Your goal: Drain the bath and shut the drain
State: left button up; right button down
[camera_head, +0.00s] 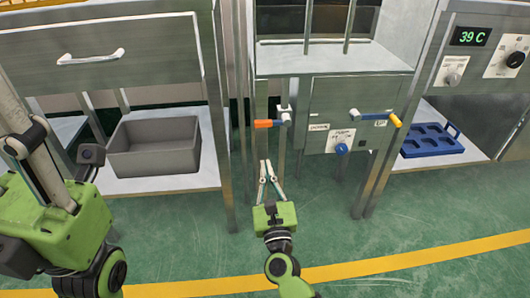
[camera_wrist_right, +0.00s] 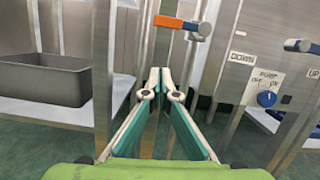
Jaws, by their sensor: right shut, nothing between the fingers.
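My right gripper (camera_head: 266,168) is shut and empty, in front of the steel unit and just below a lever with an orange grip and blue end (camera_head: 268,123). The closed fingertips (camera_wrist_right: 164,72) also show in the right wrist view, below and apart from the orange lever (camera_wrist_right: 178,23). A second lever with a blue bar and yellow end (camera_head: 380,118) is at the panel's right. A blue knob (camera_head: 341,149) sits on a white label between them; it also shows in the right wrist view (camera_wrist_right: 267,99). The bath's inside and the drain are not clearly seen. My left gripper is out of view.
A grey bin (camera_head: 155,165) stands on a low shelf at left. A blue tray (camera_head: 430,138) lies on the right shelf. A display reading 39 C (camera_head: 470,36) is at upper right. Steel legs flank the unit; the green floor in front is free.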

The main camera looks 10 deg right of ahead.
jog(key=shift+v, duration=1.4)
